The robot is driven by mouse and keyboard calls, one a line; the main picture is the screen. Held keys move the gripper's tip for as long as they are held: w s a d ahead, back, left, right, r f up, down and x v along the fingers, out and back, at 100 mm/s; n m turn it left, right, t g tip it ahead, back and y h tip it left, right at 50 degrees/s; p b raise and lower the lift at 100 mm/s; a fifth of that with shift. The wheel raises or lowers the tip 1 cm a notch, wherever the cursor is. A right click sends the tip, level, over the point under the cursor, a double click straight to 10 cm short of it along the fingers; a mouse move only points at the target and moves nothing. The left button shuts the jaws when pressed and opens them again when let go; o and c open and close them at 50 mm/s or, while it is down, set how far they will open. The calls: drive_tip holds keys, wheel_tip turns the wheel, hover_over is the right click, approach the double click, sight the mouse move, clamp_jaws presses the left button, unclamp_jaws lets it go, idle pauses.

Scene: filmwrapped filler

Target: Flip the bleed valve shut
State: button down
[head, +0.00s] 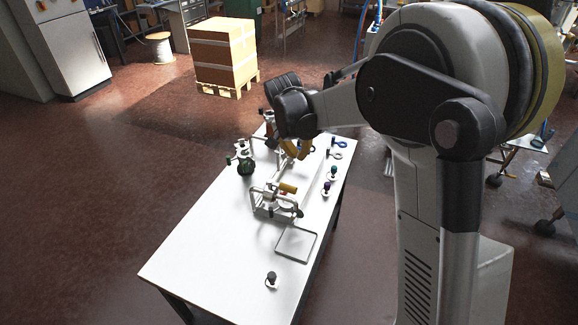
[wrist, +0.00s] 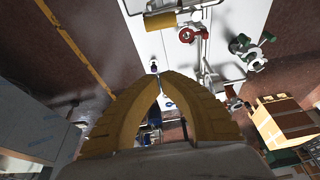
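A grey-white pipe assembly (head: 262,196) stands on the white table, with a yellow cylinder (head: 288,188) on its near part. In the wrist view the yellow cylinder (wrist: 160,21) is at the top, beside a red round handle (wrist: 187,35) on the piping. A dark green valve or bottle-like part (head: 246,167) is left of the assembly; green fittings (wrist: 240,44) show in the wrist view. I cannot tell which part is the bleed valve. My gripper (wrist: 162,78) has yellow fingers that meet at the tips with nothing visible between them. In the head view it hangs over the far part of the table.
A square grey frame (head: 296,244) and a small black-topped item (head: 271,279) lie on the near table. Several small coloured tagged items, including a purple one (head: 326,187), line the right edge. A cardboard box (head: 224,52) on a pallet stands beyond. The left table front is clear.

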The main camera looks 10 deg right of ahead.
sight(283, 188)
drive_tip(key=shift+s, duration=0.15)
wheel_tip(283, 188, down, 10)
drive_tip(key=b, duration=0.3)
idle(0.5)
drive_tip(key=shift+s+a, duration=0.1)
drive_tip(key=shift+s, duration=0.05)
drive_tip(key=shift+f, duration=0.1)
